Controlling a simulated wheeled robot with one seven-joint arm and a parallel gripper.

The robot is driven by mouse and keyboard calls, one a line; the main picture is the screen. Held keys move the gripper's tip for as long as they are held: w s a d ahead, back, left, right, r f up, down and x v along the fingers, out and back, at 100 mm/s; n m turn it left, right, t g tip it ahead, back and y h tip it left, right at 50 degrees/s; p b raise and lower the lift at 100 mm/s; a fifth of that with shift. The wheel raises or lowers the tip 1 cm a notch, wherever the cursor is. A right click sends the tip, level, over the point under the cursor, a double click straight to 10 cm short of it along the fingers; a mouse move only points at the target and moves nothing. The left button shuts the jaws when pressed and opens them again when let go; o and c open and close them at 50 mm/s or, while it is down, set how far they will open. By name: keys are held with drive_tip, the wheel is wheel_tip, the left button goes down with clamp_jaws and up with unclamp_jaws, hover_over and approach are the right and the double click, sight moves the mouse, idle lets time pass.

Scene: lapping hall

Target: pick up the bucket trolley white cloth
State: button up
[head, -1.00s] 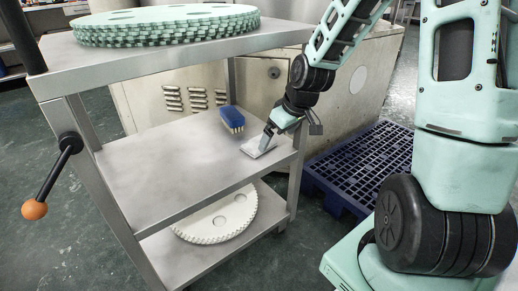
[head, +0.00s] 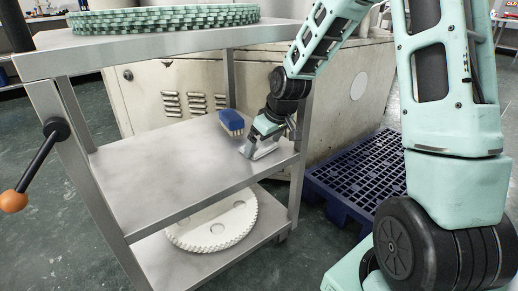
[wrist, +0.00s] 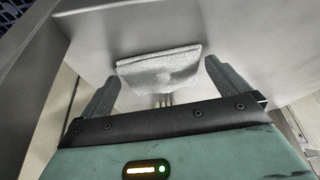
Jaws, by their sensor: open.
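The white cloth (wrist: 160,69) lies folded flat on the middle shelf of the metal trolley (head: 150,175). In the head view the cloth (head: 265,151) is near the shelf's right edge, partly hidden by my gripper (head: 249,150). In the wrist view my gripper (wrist: 160,85) is open, with one finger on each side of the cloth's near part. The cloth lies a little beyond and between the fingertips. I cannot tell whether the fingers touch it.
A blue brush (head: 231,122) lies on the same shelf, just left of my gripper. The top shelf (head: 130,47) holds green toothed discs and overhangs from above. A white toothed disc (head: 215,225) is on the bottom shelf. A blue pallet (head: 355,175) stands on the floor to the right.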

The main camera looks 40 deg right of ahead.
drive_tip(key=c, duration=0.7)
drive_tip(key=shift+r, duration=0.2)
